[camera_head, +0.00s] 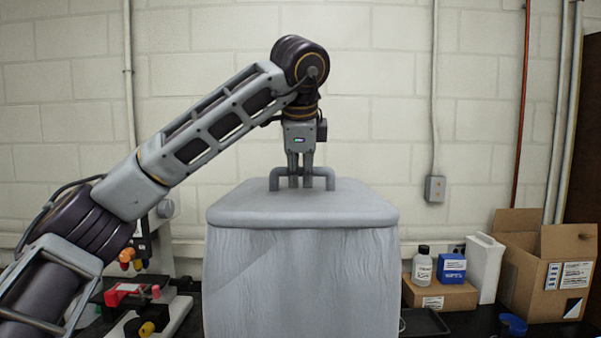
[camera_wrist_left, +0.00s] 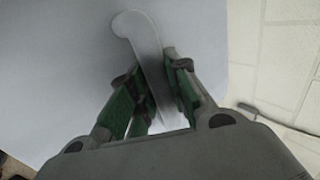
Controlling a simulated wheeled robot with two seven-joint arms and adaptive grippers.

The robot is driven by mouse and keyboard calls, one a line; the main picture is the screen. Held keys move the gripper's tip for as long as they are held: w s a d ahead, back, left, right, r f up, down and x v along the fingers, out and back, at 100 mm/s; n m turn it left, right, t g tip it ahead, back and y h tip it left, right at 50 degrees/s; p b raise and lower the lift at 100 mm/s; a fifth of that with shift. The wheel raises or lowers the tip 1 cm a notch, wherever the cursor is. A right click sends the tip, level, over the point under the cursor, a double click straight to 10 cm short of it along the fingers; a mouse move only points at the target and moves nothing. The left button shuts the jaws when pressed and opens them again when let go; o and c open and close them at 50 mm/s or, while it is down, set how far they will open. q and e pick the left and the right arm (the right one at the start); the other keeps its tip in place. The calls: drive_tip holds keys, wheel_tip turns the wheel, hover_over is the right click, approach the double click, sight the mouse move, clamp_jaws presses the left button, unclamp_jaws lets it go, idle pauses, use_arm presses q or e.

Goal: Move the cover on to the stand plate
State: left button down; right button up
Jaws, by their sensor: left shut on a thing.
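The grey cover (camera_head: 300,205) has a flat rounded top with a bar handle (camera_head: 273,180) and pale, cloth-like sides hanging below it. It stands upright in the middle of the head view. My left gripper (camera_head: 301,182) points straight down and is shut on the handle. In the left wrist view the green-padded fingers (camera_wrist_left: 155,92) sit on both sides of the handle (camera_wrist_left: 135,32), with the cover's top (camera_wrist_left: 50,60) behind. The cover's lower edge runs out of the picture. I cannot make out the stand plate. My right gripper is not in view.
A microscope-like device (camera_head: 145,295) with red and yellow parts stands left of the cover. At right are a white bottle (camera_head: 422,265), a blue box (camera_head: 451,268), a low carton (camera_head: 440,295), a black tray (camera_head: 425,322) and an open cardboard box (camera_head: 550,270).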

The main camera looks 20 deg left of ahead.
use_arm(q)
drive_tip(key=shift+w+a+p, duration=0.15)
drive_tip(key=shift+w+a, duration=0.05)
drive_tip(key=shift+w, duration=0.4)
drive_tip(key=shift+w+a+p, duration=0.15)
drive_tip(key=shift+w, duration=0.45)
drive_tip(key=shift+w+a, duration=0.25)
drive_tip(key=shift+w, duration=0.55)
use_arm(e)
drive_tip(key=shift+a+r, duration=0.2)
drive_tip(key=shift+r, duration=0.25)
use_arm(q)
drive_tip(key=shift+a+f, duration=0.1)
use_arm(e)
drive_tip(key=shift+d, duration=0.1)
